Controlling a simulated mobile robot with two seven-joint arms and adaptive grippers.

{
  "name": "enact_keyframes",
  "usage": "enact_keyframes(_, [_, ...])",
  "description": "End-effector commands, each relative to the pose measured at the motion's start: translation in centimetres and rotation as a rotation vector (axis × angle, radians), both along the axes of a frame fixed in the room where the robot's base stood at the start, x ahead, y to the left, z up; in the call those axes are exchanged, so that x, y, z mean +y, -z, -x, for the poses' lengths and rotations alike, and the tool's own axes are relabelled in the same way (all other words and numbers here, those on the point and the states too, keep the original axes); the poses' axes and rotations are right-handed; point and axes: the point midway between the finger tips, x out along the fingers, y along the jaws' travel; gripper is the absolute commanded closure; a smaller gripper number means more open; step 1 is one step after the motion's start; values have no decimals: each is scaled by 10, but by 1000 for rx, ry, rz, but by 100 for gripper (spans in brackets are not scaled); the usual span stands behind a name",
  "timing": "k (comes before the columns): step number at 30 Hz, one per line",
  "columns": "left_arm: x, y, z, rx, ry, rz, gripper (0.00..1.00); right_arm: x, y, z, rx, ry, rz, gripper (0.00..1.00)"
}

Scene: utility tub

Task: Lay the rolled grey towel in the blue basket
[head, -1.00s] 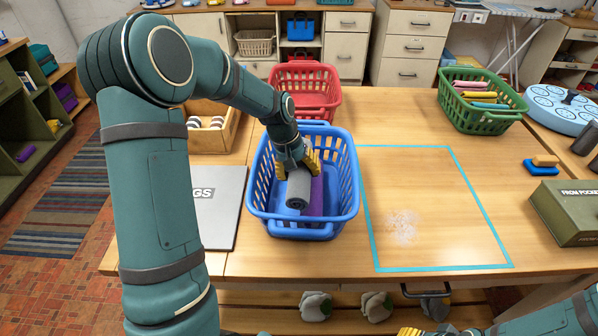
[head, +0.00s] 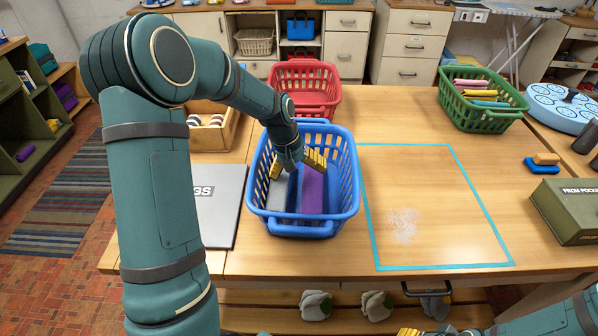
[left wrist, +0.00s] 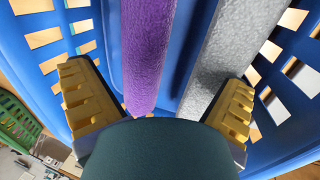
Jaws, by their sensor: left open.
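The rolled grey towel (head: 276,196) lies in the blue basket (head: 302,231), on its left side in the head view. It lies beside a purple rolled towel (head: 313,191). My left gripper (head: 296,163) is open inside the basket, above the towels, with its yellow fingers spread apart. In the left wrist view the open fingers (left wrist: 160,103) straddle the purple towel (left wrist: 147,55) and the grey towel (left wrist: 226,50), with blue basket floor showing between the towels. A yellow bit of my right gripper (head: 408,332) shows at the bottom edge; its jaws are mostly cut off.
A red basket (head: 305,75) stands behind the blue one. A wooden box (head: 213,135) and a grey flat case (head: 215,205) are to the left. A taped rectangle (head: 430,205) on the right is empty. A green basket (head: 483,115) with rolled items stands at the back right.

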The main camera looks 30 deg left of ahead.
Motion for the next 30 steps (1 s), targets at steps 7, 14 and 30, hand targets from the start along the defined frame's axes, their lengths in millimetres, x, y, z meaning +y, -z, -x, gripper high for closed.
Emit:
enact_keyframes(7, [2, -23, 0, -4, -1, -1, 0, 0, -10, -3, -7, 5, 2, 53])
enact_keyframes(14, [14, -70, 7, -4, -1, -2, 0, -1, -18, -5, -12, 9, 2, 53])
enact_keyframes(30, [28, -128, 15, 0, 0, 0, 0, -2, -27, -9, -20, 17, 5, 53])
